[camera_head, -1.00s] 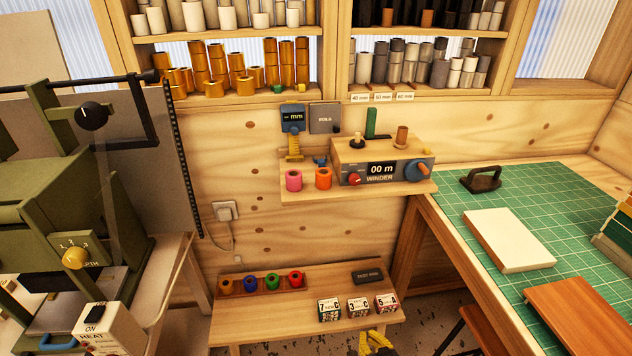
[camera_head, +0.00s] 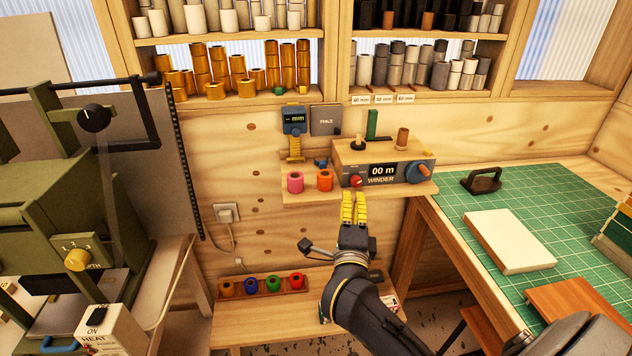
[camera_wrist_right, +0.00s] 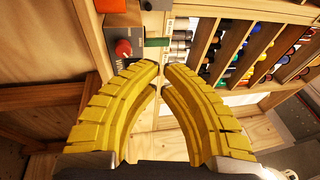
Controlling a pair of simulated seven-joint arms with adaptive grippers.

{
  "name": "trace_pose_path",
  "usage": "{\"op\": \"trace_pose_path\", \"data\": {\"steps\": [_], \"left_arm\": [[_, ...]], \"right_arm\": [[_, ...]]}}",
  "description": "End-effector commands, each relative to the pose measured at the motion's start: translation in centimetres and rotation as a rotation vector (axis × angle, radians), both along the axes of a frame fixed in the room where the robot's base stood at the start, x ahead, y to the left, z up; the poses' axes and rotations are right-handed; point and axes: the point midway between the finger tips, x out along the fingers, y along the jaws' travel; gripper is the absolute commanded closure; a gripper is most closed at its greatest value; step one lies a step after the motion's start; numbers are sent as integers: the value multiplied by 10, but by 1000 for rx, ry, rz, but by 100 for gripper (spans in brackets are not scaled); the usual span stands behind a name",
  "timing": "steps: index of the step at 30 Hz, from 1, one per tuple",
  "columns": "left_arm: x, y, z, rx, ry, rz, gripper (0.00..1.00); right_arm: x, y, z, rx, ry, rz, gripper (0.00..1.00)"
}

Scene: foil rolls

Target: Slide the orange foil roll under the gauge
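The orange foil roll (camera_head: 325,181) stands upright on the small wall shelf, between the pink roll (camera_head: 295,182) and the winder (camera_head: 384,172). The gauge (camera_head: 294,121) is a blue box marked "mm" on the wall, with a yellow stepped part (camera_head: 295,150) below it, up and left of the orange roll. My right gripper (camera_head: 355,195) has yellow fingers pointing up, just below the shelf edge and right of the orange roll. In the wrist view its fingers (camera_wrist_right: 162,68) curve together with a narrow gap and hold nothing. My left gripper is not in view.
A lower bench (camera_head: 237,331) holds blue, green, red and orange-brown rolls in a rack. A green machine (camera_head: 45,200) stands at left. A green cutting mat (camera_head: 560,195) with a white block lies at right. The wall behind the shelf carries a grey plate (camera_head: 325,121).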

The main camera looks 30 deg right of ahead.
Motion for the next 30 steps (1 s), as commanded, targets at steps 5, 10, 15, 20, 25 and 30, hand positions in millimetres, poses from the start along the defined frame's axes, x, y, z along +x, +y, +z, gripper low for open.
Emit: {"op": "trace_pose_path", "data": {"steps": [5, 10, 15, 20, 25, 30], "left_arm": [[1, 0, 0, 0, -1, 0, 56], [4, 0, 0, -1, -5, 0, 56], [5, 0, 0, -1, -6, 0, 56], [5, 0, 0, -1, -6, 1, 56], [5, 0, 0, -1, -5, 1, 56], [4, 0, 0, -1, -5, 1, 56]], "right_arm": [[-2, 1, -29, 78, 140, 15, 100], [-1, -2, -36, 57, 189, 1, 100], [12, -11, -36, 48, 193, -2, 100], [34, -25, -36, 46, 192, -3, 100], [60, -42, -35, 46, 191, -3, 100], [83, -57, -35, 49, 191, -2, 100]]}}
